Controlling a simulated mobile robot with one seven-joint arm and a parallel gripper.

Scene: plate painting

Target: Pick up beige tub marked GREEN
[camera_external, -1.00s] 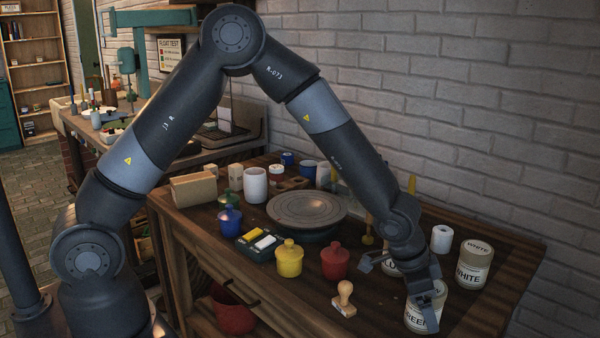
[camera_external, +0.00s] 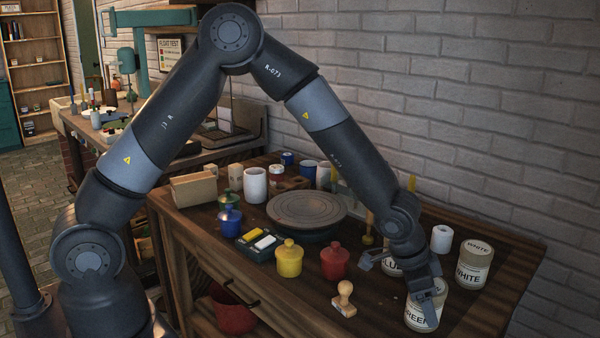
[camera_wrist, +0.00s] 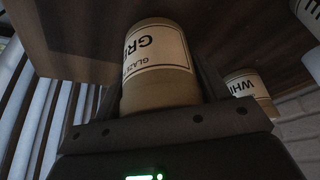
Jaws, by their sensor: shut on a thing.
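The beige tub marked GREEN (camera_external: 422,314) stands at the right front of the wooden table, its label partly covered by a finger. My gripper (camera_external: 425,298) is around the tub and shut on it. In the wrist view the tub (camera_wrist: 160,85) fills the space between the fingers, with its label reading "GR" and "GLAZE". I cannot tell whether its bottom is clear of the table.
The tub marked WHITE (camera_external: 473,266) stands close behind to the right. A wooden stamp (camera_external: 344,299) and a red pot (camera_external: 335,262) are to the left.

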